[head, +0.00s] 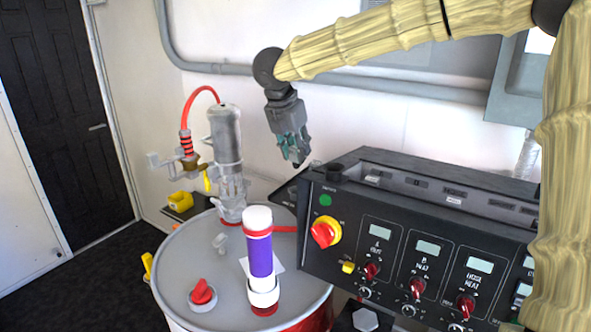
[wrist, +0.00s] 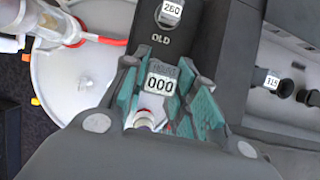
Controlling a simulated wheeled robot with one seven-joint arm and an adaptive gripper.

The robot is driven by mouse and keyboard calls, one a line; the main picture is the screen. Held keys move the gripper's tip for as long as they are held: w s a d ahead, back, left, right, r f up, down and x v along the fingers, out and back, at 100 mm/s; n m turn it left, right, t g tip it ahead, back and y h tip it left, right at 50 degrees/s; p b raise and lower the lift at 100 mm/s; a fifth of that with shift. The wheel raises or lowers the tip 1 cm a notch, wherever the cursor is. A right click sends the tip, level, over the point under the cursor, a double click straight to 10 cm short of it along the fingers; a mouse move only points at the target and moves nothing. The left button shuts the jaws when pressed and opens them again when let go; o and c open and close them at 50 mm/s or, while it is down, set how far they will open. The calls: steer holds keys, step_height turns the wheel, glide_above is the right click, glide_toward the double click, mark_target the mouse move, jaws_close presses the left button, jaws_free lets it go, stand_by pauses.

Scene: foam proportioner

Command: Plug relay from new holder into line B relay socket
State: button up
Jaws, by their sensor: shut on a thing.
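My gripper (head: 294,152) hangs above the back left corner of the black console in the head view, pointing down. In the wrist view its teal-padded fingers (wrist: 166,105) are shut on a relay (wrist: 160,84) whose white top label reads 000. The held relay cannot be made out in the head view. A dark holder marked OLD (wrist: 160,40) lies just beyond the fingers and carries a relay labelled 260 (wrist: 170,11). The new holder cannot be told apart behind the gripper. The console (head: 420,235) has a recessed top channel with labelled places; which is line B is too small to read.
A relay labelled 315 (wrist: 270,80) sits at the right in the wrist view, beside dark round parts (wrist: 286,88). A grey drum (head: 180,265) with a pump (head: 226,150) and a purple cylinder (head: 260,255) stands left of the console. Wall piping (head: 210,67) runs behind.

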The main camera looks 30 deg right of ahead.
steer(key=shift+r+p, duration=1.45)
steer(key=shift+r, duration=1.75)
